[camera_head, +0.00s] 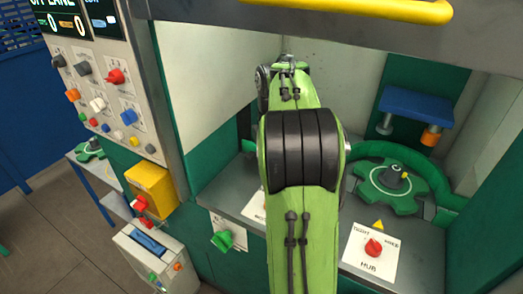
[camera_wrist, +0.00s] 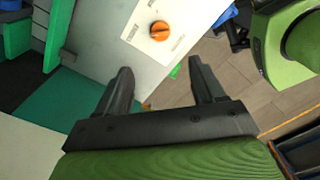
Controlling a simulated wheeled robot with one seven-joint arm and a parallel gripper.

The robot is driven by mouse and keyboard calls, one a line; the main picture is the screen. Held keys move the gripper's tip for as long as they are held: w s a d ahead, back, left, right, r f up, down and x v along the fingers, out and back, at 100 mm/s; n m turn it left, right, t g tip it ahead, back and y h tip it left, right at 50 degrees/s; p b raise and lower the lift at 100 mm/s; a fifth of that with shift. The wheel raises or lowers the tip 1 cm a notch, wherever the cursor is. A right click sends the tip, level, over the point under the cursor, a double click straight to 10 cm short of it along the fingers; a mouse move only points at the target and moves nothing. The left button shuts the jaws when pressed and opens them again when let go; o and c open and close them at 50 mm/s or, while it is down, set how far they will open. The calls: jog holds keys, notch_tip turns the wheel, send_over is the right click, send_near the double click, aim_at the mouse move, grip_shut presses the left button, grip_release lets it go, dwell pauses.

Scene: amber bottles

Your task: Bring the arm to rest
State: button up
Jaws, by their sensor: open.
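My green arm with a black ribbed joint rises through the middle of the head view and reaches into the machine bay. My gripper is hidden behind the arm there. In the wrist view my gripper (camera_wrist: 158,82) shows its two dark fingers spread apart with nothing between them. Beyond the fingertips is a pale panel (camera_wrist: 118,42) with an orange knob (camera_wrist: 160,30), apart from the fingers. No amber bottle can be made out in either view.
A control panel (camera_head: 98,100) with several knobs stands left of the arm. A green gear-shaped fixture (camera_head: 388,186) and a red knob (camera_head: 373,247) are on the grey shelf at right. A yellow bar (camera_head: 390,12) crosses the top. Open floor (camera_head: 60,235) lies at left.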

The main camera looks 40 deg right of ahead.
jog(key=shift+a, duration=0.1)
jog(key=s+a+r+m+t, duration=0.2)
jog(key=s+a+m, duration=0.2)
jog(key=a, duration=0.6)
jog(key=s+a+r+m+t, duration=0.2)
jog(key=s+a+m, duration=0.25)
jog(key=a, duration=0.55)
jog(key=s+a+f+m+t, duration=0.1)
jog(key=s+a+f+m, duration=0.2)
jog(key=s, duration=0.4)
jog(key=shift+f+m+t, duration=0.3)
jog(key=shift+m, duration=0.55)
jog(key=shift+s, duration=0.1)
